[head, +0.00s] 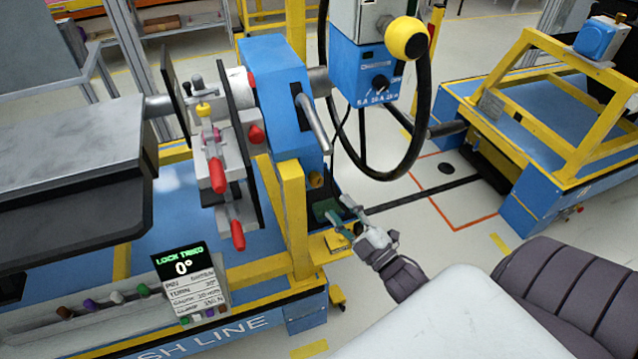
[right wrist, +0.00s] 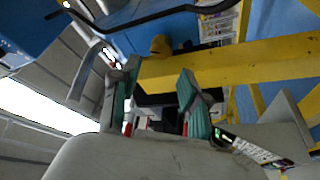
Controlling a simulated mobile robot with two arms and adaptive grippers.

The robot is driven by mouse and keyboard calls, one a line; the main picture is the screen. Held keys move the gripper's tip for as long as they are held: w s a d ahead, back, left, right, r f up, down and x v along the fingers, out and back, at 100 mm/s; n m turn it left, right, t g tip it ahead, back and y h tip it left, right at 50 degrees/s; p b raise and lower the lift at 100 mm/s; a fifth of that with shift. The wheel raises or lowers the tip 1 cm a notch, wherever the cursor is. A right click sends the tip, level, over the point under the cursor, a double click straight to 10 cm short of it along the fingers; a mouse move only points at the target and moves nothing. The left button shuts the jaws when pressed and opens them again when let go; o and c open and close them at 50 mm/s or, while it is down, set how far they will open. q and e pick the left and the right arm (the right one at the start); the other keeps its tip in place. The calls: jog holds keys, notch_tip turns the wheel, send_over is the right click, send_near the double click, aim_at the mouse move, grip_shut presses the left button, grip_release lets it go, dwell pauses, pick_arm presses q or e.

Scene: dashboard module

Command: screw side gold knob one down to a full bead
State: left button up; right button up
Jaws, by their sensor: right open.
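A small gold knob (head: 316,181) sits low on the side of the blue upright housing (head: 272,90), just above the yellow frame. A gold knob (right wrist: 160,46) also shows in the right wrist view, beyond my fingers at the top, by the yellow beam. I cannot tell how far it is screwed in. My right gripper (head: 343,211) is open and empty, below and right of the knob and apart from it. Its green-padded fingers (right wrist: 155,98) show spread in the right wrist view. My left gripper is not in view.
A yellow post (head: 292,215) stands left of the knob. Red-handled clamps (head: 217,177) are farther left. A blue control box (head: 366,70) with a black cable hangs above. Open floor lies to the right.

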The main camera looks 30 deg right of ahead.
aim_at(318, 183)
jog(key=x, duration=0.8)
jog(key=shift+f+p, duration=0.1)
jog(key=shift+p, duration=0.25)
grip_shut()
